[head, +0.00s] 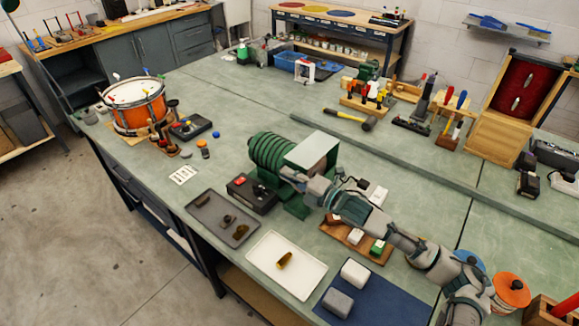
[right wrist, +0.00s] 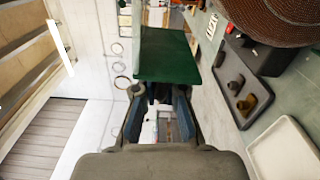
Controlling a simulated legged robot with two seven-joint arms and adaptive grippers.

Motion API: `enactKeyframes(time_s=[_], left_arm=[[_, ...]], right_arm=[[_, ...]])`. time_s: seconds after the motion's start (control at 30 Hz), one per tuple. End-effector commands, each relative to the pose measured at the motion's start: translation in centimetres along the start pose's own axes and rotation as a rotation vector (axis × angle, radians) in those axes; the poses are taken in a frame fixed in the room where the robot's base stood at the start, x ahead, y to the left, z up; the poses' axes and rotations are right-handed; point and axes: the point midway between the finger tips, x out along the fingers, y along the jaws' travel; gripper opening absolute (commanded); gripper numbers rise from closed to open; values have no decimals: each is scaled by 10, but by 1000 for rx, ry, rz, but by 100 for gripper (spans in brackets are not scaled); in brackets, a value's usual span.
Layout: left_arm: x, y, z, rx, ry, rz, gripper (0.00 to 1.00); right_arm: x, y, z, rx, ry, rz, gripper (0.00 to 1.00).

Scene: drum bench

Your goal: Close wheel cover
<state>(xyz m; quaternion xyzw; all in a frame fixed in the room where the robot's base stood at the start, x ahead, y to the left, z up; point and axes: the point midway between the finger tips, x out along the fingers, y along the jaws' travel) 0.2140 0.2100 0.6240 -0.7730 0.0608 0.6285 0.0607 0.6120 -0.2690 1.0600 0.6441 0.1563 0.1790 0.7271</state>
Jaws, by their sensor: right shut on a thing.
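The green bench machine (head: 270,158) with its ribbed round body stands in the middle of the bench. Its flat wheel cover (head: 313,150) shows as a pale grey-green plate at the machine's right side, tilted. My right gripper (head: 287,175) is at the cover's near edge. In the right wrist view the cover is a dark green plate (right wrist: 166,55) just beyond the fingers (right wrist: 158,112), and the gripper is shut on its edge. A brown ribbed round part (right wrist: 275,30) shows at upper right there. The wheel under the cover is hidden in the head view. My left gripper is out of view.
A black box with a red button (head: 250,193) stands just in front of the machine. A dark tray (head: 215,208) and a white tray (head: 305,280) lie nearer. A wooden board (head: 340,240) with small blocks lies below my right arm. A drum (head: 135,105) stands at left.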

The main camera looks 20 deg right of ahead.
Motion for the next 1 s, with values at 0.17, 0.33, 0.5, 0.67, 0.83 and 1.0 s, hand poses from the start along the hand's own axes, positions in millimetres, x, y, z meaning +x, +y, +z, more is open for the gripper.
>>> enactKeyframes(time_s=[0.17,0.33,0.5,0.67,0.83,1.0], left_arm=[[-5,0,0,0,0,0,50],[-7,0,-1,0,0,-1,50],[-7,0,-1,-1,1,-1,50],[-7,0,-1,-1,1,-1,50],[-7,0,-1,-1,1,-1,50],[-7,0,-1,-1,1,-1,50]], right_arm=[[0,-10,0,-46,0,0,0],[0,-15,0,-61,0,-3,0],[0,-17,-1,-61,1,-7,0],[0,-20,-1,-59,2,-11,0],[0,-20,-1,-58,2,-10,35],[0,-17,0,-60,1,-5,35]])
